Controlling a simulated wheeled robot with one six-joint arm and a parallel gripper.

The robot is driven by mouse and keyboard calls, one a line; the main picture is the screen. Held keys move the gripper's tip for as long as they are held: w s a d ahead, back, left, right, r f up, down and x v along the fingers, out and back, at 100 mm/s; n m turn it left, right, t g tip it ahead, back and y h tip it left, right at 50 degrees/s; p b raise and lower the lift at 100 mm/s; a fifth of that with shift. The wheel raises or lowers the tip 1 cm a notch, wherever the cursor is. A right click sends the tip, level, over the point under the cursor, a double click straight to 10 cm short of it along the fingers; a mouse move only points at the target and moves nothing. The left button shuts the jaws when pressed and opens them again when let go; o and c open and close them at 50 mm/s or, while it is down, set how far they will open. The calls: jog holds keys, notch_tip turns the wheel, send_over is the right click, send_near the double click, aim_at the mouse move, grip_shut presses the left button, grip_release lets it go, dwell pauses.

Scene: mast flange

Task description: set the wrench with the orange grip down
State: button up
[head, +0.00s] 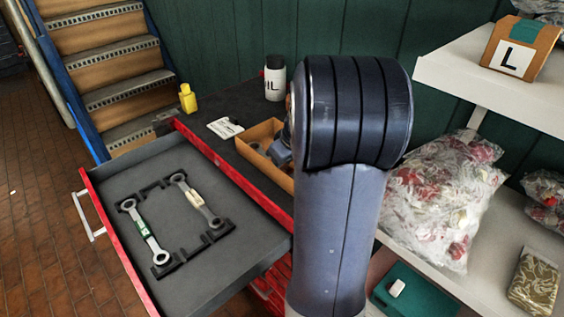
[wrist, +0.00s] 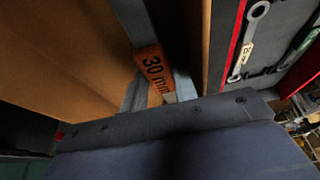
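The wrench with the orange grip (wrist: 153,70) shows in the wrist view, with "30 mm" on its grip. My gripper (wrist: 157,88) appears shut on it, with a grey finger on each side of the grip. The wrench's ends are mostly hidden. The open drawer (head: 245,222) holds a dark rack (head: 176,262) with a green-grip wrench (head: 142,228) and a cream-grip wrench (head: 195,197).
A white-labelled bottle (head: 275,80), a yellow bottle (head: 187,98) and a white card (head: 225,127) stand or lie on the worktop. At right are shelves (head: 500,75) with a bag (head: 440,195) and an "L" box (head: 520,50). The drawer floor has free room around the rack.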

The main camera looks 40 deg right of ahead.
jog(key=shift+o, duration=0.7)
jog(key=shift+r, duration=0.25)
jog(key=v, duration=1.1)
jog(key=shift+s+r, duration=0.15)
jog(key=shift+r, duration=0.25)
